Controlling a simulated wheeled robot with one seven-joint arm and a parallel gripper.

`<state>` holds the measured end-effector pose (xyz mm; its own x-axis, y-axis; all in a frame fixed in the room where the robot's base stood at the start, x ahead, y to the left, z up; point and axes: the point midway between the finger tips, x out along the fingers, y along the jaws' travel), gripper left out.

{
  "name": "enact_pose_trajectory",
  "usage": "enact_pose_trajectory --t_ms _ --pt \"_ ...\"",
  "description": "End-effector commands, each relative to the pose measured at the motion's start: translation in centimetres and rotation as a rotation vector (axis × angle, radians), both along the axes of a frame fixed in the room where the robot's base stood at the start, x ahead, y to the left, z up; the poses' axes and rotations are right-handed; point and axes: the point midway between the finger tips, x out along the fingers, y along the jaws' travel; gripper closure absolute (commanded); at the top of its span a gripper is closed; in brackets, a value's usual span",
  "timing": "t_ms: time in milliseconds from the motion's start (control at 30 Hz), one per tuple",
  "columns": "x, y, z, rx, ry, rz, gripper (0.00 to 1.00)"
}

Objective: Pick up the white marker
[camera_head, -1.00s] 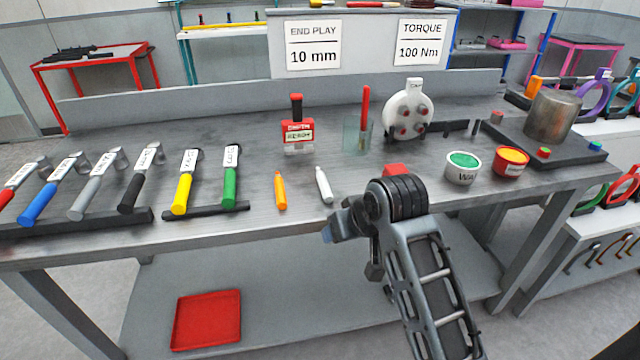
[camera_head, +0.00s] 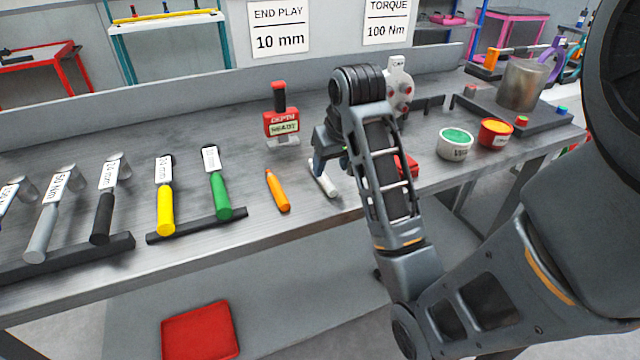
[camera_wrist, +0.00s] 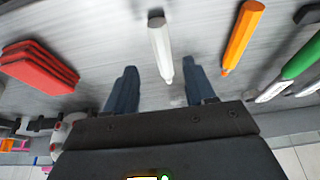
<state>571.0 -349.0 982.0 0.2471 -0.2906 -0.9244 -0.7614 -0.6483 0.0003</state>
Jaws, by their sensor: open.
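The white marker (camera_head: 323,178) lies on the metal bench top, just right of the orange marker (camera_head: 277,190). My gripper (camera_head: 318,160) is over the bench beside the white marker and partly covers its far part in the head view. In the wrist view, the white marker (camera_wrist: 161,48) lies ahead, with its tapered end pointing between the two blue fingers of my gripper (camera_wrist: 157,92). The fingers are apart and nothing is held between them. The orange marker (camera_wrist: 241,38) is to the right, outside the fingers.
A red block (camera_head: 406,166) lies right of my gripper. A red depth gauge (camera_head: 281,122) stands behind the markers. Torque wrenches with green (camera_head: 219,195) and yellow (camera_head: 166,210) handles rest at left. Tubs of green (camera_head: 455,143) and orange (camera_head: 495,134) stuff stand at right.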

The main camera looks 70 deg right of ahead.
Motion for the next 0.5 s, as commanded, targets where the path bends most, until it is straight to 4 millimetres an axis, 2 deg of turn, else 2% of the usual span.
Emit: enact_pose_trajectory --t_ms 500 --pt "1.8 -1.5 -4.7 0.0 0.0 -0.001 0.46"
